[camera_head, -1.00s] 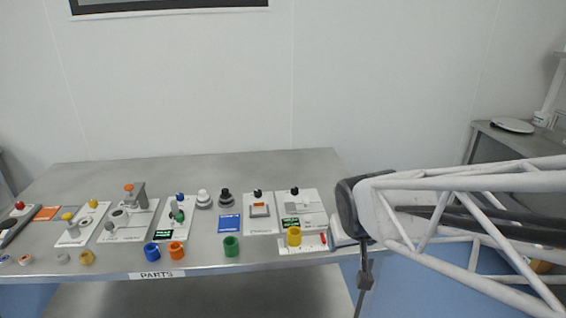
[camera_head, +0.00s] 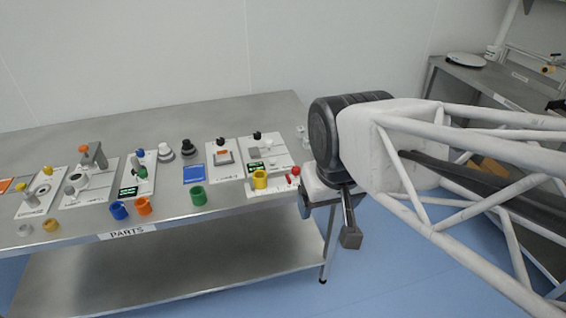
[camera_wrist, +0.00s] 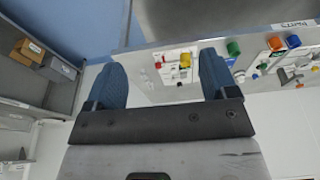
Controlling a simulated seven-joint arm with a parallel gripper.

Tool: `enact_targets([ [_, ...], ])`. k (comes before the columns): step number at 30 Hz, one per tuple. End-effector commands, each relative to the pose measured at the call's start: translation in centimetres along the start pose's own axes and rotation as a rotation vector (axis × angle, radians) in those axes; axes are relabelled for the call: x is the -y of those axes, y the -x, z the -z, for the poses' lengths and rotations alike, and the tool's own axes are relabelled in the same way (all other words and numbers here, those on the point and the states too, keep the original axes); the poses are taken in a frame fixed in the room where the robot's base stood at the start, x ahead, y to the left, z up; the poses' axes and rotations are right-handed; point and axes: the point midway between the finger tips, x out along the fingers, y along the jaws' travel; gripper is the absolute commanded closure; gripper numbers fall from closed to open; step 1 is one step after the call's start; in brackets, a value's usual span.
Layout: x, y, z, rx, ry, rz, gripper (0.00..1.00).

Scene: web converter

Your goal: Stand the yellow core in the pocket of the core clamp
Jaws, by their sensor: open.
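The yellow core (camera_head: 260,180) is a short upright hollow cylinder near the table's front edge, at the right end of the row of parts. It also shows in the wrist view (camera_wrist: 185,60), beyond and between my fingers. A plate with an orange-topped lever and a grey ring (camera_head: 83,181) stands left of centre; it looks like the core clamp, but I cannot read its label. My gripper (camera_wrist: 160,80) is open and empty, its two blue fingers wide apart. In the head view it hangs off the table's right end, apart from the core.
Green (camera_head: 198,196), orange (camera_head: 143,206) and blue (camera_head: 119,210) cylinders stand along the front edge. Several plates with knobs are behind them. A red piece (camera_head: 295,170) lies right of the core. A side bench (camera_head: 480,85) stands at the right.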

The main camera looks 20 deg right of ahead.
Motion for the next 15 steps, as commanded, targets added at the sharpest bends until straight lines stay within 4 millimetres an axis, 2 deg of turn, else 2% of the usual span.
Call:
enact_targets([
  [8, 0.1, -0.1, 0.7, 0.003, 0.016, 0.002, 0.21],
  [15, 0.4, -0.8, 3.7, 0.019, 0.106, 0.014, 0.21],
])
